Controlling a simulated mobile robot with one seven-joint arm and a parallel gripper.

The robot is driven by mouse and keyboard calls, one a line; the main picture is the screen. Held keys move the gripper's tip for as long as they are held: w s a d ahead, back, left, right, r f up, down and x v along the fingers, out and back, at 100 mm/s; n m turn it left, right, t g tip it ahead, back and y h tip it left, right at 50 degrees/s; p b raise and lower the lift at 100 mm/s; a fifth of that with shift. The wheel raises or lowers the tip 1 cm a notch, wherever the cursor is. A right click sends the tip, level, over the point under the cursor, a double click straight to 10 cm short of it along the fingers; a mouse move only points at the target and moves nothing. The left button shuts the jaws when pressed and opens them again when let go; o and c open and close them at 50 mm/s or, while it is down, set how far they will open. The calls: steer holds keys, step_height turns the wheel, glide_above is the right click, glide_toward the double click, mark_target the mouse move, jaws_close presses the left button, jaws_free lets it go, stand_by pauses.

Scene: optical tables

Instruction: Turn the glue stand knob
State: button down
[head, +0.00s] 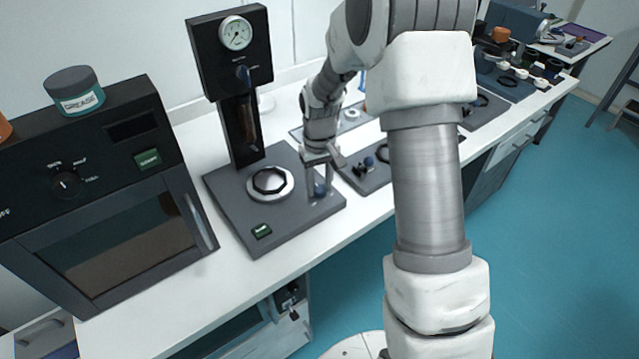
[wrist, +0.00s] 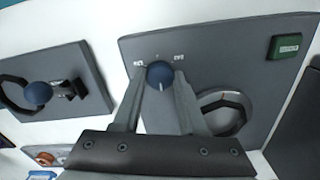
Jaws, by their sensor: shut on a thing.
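The glue stand (head: 225,215) is a grey base with a dark column and a round gauge (head: 235,33) on top. Its dark blue round knob (wrist: 159,72) sits near the base's edge, between two small labels too small to read. A white line on the knob points toward my gripper in the wrist view. My gripper (wrist: 160,82) is shut on this knob, one finger on each side. In the head view my gripper (head: 319,188) reaches down at the base's right side, and the knob (head: 320,190) shows partly between the fingers.
A dark oven-like box (head: 100,190) with a grease jar (head: 74,92) on top stands left of the stand. A round ring holder (head: 270,182) and a green button (head: 261,231) are on the stand's base. A neighbouring grey plate with a blue ball-shaped knob (wrist: 38,93) lies close by.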

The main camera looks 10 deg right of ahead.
mark_target(320, 188)
steer(key=shift+n, duration=0.4)
steer(key=shift+c, duration=2.2)
jaws_free()
steer(key=shift+r, duration=0.1)
step_height(320, 188, up, 17)
steer(key=p, duration=0.1)
steer(key=shift+r, duration=0.15)
